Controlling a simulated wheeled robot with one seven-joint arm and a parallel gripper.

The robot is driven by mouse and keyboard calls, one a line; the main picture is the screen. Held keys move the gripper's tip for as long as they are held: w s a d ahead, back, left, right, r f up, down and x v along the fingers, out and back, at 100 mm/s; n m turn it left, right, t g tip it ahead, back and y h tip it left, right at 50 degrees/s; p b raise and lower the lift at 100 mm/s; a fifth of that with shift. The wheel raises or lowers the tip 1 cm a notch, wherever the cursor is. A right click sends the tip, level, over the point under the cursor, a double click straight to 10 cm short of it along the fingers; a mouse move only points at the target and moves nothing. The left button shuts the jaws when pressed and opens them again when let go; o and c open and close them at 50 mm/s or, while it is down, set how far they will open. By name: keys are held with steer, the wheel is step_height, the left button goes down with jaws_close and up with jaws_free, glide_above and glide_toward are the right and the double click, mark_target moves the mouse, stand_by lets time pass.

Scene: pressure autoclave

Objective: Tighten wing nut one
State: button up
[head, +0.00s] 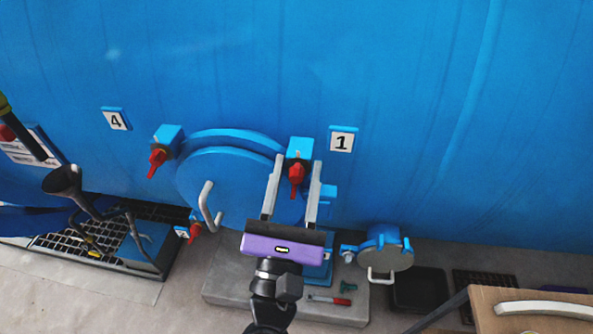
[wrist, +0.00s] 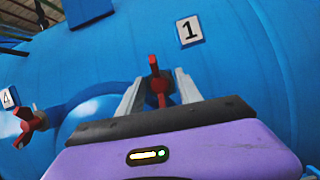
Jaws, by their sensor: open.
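Wing nut one is red (head: 296,178) and sits on a blue clamp block at the upper right of the round blue hatch (head: 225,170). The "1" label (head: 342,142) is just right of it. In the wrist view the red wing nut (wrist: 156,80) stands between the finger ends. My gripper (head: 294,166) has a purple body and two pale fingers. It is open, with one finger on each side of the wing nut and gaps visible on both sides. Whether a finger touches the nut cannot be told.
Another red wing nut (head: 156,162) is near the "4" label (head: 115,119), and a third (head: 195,231) is low on the left. A pale handle (head: 208,207) sticks out from the hatch. A small capped port (head: 388,250) is at the lower right. A red-handled screwdriver (head: 330,300) lies on the step.

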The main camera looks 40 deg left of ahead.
jaws_close()
